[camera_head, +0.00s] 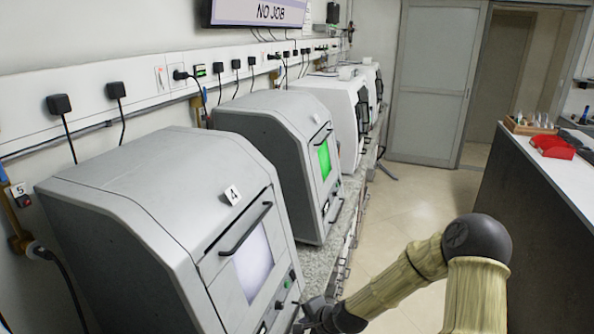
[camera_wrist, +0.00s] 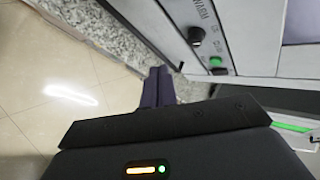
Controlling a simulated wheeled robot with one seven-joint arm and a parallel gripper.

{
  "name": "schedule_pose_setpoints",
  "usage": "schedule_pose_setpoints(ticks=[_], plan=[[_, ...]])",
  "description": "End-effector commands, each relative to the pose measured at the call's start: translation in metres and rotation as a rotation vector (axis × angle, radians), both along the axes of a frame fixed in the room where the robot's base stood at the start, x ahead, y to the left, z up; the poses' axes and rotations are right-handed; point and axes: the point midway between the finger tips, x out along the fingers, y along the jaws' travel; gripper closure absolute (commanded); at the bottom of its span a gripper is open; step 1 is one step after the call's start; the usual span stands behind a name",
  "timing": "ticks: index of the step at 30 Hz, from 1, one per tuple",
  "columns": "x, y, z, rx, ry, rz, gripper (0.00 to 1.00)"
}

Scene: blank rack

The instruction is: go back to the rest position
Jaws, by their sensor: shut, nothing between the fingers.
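My gripper (camera_wrist: 158,86) shows in the wrist view with its two dark fingers pressed together and nothing between them. It is beside the granite counter edge, in front of a machine's control panel. In the head view my arm reaches in from the lower right, and its dark end is low at the bottom, close to the front of the grey machine marked 4 (camera_head: 140,220). The fingertips are not clear in the head view. The wrist view shows a black knob (camera_wrist: 196,36) and a green button (camera_wrist: 215,62) on the panel, apart from the fingers.
More machines stand in a row along the granite counter (camera_head: 347,205), one with a green screen (camera_head: 324,160). The tiled floor (camera_head: 425,205) between is clear, up to a grey door (camera_head: 430,85).

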Motion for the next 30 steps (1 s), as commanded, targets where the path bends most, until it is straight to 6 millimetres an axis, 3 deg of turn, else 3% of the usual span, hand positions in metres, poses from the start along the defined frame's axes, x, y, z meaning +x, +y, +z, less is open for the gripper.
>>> schedule_pose_setpoints(ticks=[8,15,24,30], plan=[[-0.051,-0.037,0.03,-0.336,0.0,0.306,1.0],[-0.095,-0.074,0.07,-0.563,0.019,0.511,1.0],[-0.159,-0.113,0.126,-0.742,0.051,0.71,1.0],[-0.192,-0.126,0.146,-0.782,0.062,0.792,1.0]])
